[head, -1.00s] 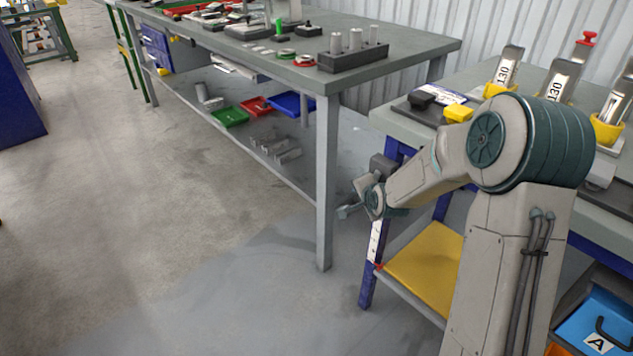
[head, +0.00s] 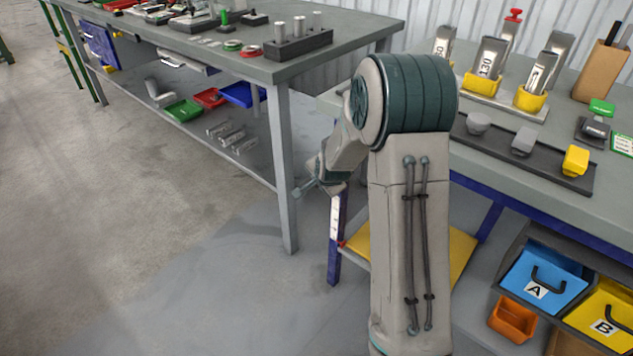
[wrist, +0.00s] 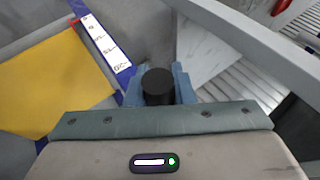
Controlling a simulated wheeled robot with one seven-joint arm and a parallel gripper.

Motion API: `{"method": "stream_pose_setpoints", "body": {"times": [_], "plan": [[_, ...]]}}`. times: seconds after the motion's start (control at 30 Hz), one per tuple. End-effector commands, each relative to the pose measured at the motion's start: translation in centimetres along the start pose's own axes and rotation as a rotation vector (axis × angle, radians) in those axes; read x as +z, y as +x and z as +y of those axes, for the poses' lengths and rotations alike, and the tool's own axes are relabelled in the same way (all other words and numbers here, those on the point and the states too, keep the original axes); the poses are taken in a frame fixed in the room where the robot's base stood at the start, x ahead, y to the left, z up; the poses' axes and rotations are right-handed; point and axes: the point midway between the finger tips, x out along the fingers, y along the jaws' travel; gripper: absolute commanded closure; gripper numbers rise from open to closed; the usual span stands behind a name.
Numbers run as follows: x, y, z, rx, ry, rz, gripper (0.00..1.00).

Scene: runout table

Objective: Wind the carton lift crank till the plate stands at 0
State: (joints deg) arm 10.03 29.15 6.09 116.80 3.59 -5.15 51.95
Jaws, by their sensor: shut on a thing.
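In the wrist view my gripper (wrist: 157,88) is shut on the round black crank knob (wrist: 158,80), one blue-grey finger on each side. The rest of the crank is hidden. In the head view my gripper (head: 308,184) is small and partly hidden by my arm, beside the table's blue leg. The yellow lift plate (head: 463,252) lies low under the table, partly behind my arm. It also shows in the wrist view (wrist: 50,85). A white scale (head: 335,216) runs down the leg. The red pointer (head: 341,243) is at its lower end; its numbers are unreadable here.
A grey bench (head: 285,150) stands close to the left of my gripper, with bins on its lower shelf. The table (head: 480,185) on the right holds yellow holders. Blue tray A (head: 545,280) and yellow tray B (head: 605,318) are below it. Floor at left is clear.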

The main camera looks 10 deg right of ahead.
Motion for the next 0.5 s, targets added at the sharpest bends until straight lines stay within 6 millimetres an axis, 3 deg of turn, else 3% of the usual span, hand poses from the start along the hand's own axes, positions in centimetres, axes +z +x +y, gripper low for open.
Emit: {"method": "stream_pose_setpoints", "body": {"times": [0.07,0.1,0.17,0.5], "plan": [[-0.82,-0.39,-0.28,-0.008,0.005,0.015,1.00],[-0.82,-0.38,-0.27,-0.008,0.005,0.015,0.73],[-0.74,-0.35,-0.24,-0.007,0.005,0.014,0.57],[0.09,-0.38,-0.32,-0.004,-0.003,0.001,0.57]]}}
